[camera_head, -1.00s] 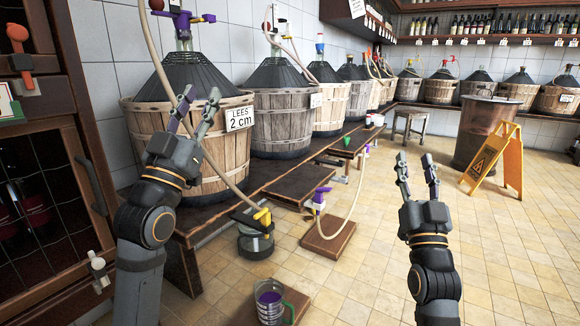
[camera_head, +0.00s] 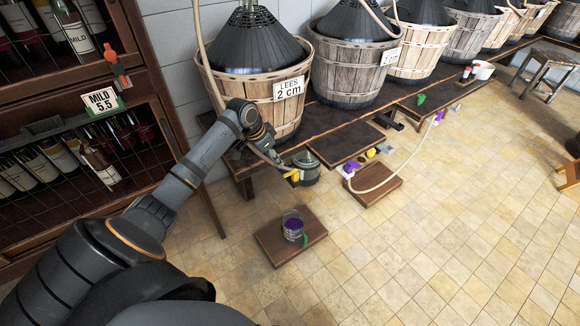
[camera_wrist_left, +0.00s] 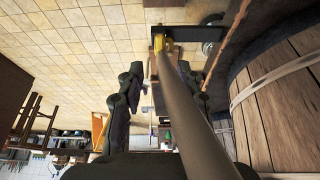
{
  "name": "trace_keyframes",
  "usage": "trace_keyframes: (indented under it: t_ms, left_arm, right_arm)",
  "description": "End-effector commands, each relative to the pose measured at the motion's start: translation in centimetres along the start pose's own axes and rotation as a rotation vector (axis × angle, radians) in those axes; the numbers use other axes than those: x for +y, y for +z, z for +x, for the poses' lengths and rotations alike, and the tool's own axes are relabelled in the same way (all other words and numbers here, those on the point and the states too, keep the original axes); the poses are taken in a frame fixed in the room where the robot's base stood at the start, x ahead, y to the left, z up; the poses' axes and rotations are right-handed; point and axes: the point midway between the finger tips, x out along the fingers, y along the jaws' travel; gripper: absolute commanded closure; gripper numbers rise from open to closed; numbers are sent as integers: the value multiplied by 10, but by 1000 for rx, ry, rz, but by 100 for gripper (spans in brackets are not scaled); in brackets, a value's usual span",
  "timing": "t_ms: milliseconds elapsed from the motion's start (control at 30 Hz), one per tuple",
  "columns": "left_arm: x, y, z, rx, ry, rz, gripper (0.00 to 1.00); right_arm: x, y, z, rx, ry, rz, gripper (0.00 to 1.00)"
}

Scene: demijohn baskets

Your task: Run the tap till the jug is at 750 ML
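The jug (camera_head: 293,228) is clear, with a green handle and purple liquid inside. It stands upright on a low wooden board (camera_head: 272,247) on the floor; its level marks are too small to read. A yellow tap (camera_head: 292,175) hangs on a hose beside a dark-lidded glass jar (camera_head: 307,170), up and behind the jug. My left gripper (camera_head: 270,158) is just above and left of this tap. In the left wrist view its fingers (camera_wrist_left: 162,72) are apart, with the thick hose (camera_wrist_left: 185,115) running between them towards the yellow tap (camera_wrist_left: 160,42). My right gripper is out of view.
A basketed demijohn (camera_head: 255,85) labelled "LEES 2 cm" stands on the low dark bench (camera_head: 345,140). A purple tap (camera_head: 352,170) lies by another floor board (camera_head: 375,188). A bottle cabinet (camera_head: 70,150) stands left.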

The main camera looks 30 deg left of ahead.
Motion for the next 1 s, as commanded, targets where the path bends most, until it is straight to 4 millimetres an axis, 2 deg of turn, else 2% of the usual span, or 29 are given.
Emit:
trace_keyframes:
  t_ms: [167,300,433,600,867,1000]
  left_arm:
    - [2,0,37,4,4,-2,64]
    - [1,0,68,4,3,-2,64]
    - [1,-1,87,4,2,-1,64]
    - [1,-1,99,4,-1,1,64]
    - [1,-2,100,4,-1,1,64]
    - [1,-2,99,4,-1,1,82]
  right_arm:
    - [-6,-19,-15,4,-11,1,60]
    - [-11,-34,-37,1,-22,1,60]
    - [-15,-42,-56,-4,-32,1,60]
    - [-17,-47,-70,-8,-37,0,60]
    - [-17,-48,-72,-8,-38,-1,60]
    - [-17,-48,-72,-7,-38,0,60]
